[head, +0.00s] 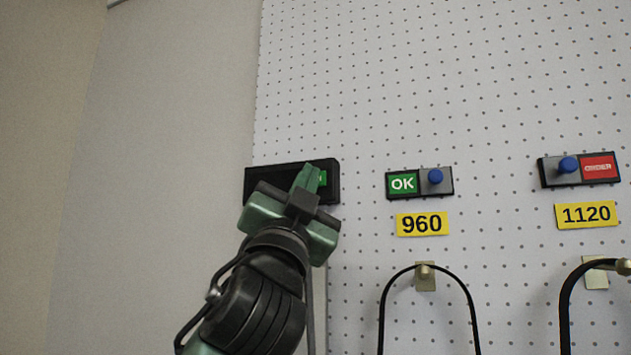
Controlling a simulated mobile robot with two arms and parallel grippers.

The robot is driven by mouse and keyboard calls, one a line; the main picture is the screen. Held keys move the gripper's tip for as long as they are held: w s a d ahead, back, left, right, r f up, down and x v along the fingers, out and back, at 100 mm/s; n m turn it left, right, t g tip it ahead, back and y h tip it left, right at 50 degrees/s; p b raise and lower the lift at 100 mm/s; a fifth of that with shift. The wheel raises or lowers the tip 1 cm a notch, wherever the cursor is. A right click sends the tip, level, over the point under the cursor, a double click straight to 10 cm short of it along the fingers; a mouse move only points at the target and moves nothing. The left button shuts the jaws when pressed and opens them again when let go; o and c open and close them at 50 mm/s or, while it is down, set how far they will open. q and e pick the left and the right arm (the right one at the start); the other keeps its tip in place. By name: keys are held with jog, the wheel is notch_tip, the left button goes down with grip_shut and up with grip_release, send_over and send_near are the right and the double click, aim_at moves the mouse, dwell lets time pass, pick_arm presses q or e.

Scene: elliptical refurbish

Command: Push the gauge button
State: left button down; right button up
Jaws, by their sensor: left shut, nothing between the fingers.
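A black gauge box (330,172) with a lit green patch is mounted on the white pegboard, left of the other panels. My left gripper (308,178) is in front of it, fingers shut and empty, pointing up at the box. The gripper covers much of the box's face, and I cannot see the button. I cannot tell whether the fingertips touch the box. My right gripper is not in view.
On the pegboard (430,80) to the right are a green OK panel (403,183) above a yellow 960 label (422,224) and a red panel (599,167) above a 1120 label (587,214). Black cables (384,310) hang on hooks below. A plain wall (170,120) is left.

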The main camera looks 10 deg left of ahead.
pick_arm(q)
jog(key=shift+s, duration=0.25)
jog(key=shift+s, duration=0.15)
jog(key=shift+s+a+b, duration=0.2)
jog(key=shift+s+b, duration=0.15)
jog(key=shift+s, duration=0.6)
jog(key=shift+s+a+b, duration=0.2)
jog(key=shift+s+b, duration=0.1)
jog(key=shift+s, duration=0.65)
jog(key=shift+s+a+b, duration=0.2)
jog(key=shift+s+b, duration=0.15)
jog(key=shift+s, duration=0.6)
